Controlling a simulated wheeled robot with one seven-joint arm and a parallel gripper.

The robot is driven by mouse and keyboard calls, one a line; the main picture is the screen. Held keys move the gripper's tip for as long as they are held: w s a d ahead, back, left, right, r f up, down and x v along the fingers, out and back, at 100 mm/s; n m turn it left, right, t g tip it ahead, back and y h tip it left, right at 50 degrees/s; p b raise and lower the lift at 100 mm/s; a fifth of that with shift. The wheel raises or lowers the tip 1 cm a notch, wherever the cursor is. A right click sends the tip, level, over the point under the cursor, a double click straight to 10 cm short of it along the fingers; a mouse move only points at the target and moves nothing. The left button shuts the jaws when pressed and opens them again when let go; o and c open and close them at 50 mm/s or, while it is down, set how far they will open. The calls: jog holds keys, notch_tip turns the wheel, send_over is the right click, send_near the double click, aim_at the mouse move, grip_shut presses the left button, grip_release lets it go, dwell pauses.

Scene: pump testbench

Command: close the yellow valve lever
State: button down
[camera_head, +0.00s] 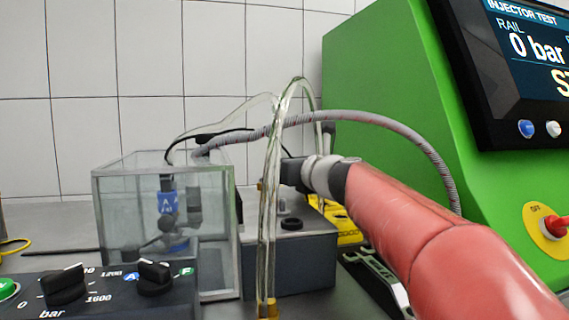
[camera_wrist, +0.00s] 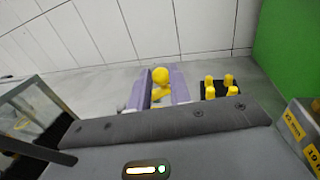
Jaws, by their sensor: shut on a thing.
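In the wrist view, my gripper (camera_wrist: 161,90) has its two pale purple fingers close together with a yellow piece between them. This piece, the yellow valve lever (camera_wrist: 160,76), has a rounded knob that shows at the fingertips. The rest of the lever is hidden by the fingers and the gripper body, so its angle is hard to tell. In the head view, my gripper (camera_head: 291,173) is behind the clear hoses, over a grey box (camera_head: 290,262). The lever cannot be made out clearly there.
Clear hoses (camera_head: 268,200) hang in front of my gripper. A glass tank (camera_head: 115,235) stands to its left, a green testbench (camera_head: 370,75) to its right. In the wrist view, a black block with several yellow pegs (camera_wrist: 222,86) is right beside the fingers.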

jog(key=shift+s+m+t+h, duration=0.3)
jog(key=shift+m+h, duration=0.3)
jog(key=shift+h, duration=0.3)
jog(key=shift+d, duration=0.1)
jog(key=c, duration=1.3)
grip_release()
jog(key=shift+v, duration=3.9)
